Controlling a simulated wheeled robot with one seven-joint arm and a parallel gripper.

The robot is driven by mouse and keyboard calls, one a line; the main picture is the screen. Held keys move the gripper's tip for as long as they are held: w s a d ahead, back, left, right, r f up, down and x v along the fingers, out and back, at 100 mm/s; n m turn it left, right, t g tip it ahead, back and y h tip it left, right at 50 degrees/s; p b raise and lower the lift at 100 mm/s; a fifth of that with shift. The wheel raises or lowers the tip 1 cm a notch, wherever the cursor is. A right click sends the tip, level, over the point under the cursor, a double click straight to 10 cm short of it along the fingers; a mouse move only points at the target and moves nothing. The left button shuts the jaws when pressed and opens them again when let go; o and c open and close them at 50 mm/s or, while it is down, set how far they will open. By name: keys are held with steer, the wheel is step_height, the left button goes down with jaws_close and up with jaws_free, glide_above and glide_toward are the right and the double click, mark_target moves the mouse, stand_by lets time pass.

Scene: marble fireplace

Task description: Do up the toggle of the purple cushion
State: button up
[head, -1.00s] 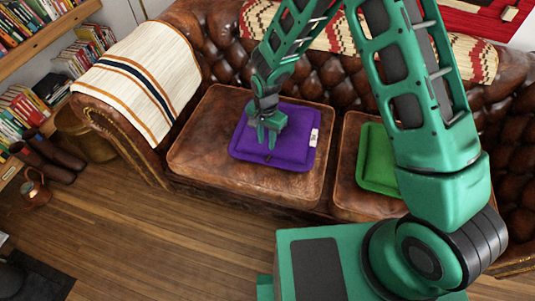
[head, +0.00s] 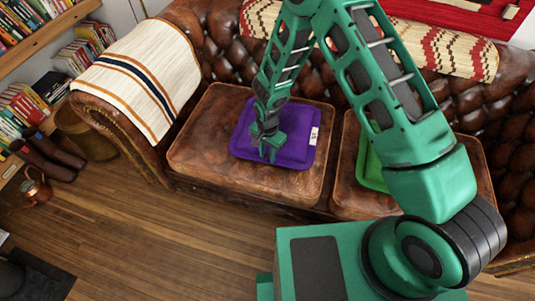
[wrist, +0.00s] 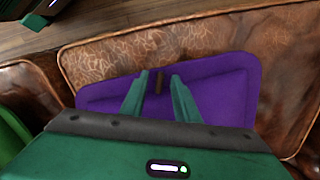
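The purple cushion (head: 299,150) lies flat on the left leather seat of the sofa, with a white label (head: 314,136) near its right edge. It also shows in the wrist view (wrist: 225,88). A small dark brown toggle (wrist: 159,83) is near the cushion's edge in the wrist view. My gripper (head: 268,155) is low over the cushion's front part. In the wrist view my gripper (wrist: 157,84) has its two fingers apart, with the toggle between the tips and touching neither. The head view hides the toggle behind my gripper. I cannot make out the toggle's loop.
A green cushion (head: 372,170), partly hidden by my arm, lies on the right seat. The tufted sofa back rises behind. A striped throw (head: 130,80) covers the left armrest.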

mark_target(268, 157)
jaws_close()
steer(key=shift+d+n, duration=0.1)
steer(key=shift+n, duration=2.2)
jaws_free()
step_height(268, 157, up, 11)
steer(key=shift+f, duration=0.1)
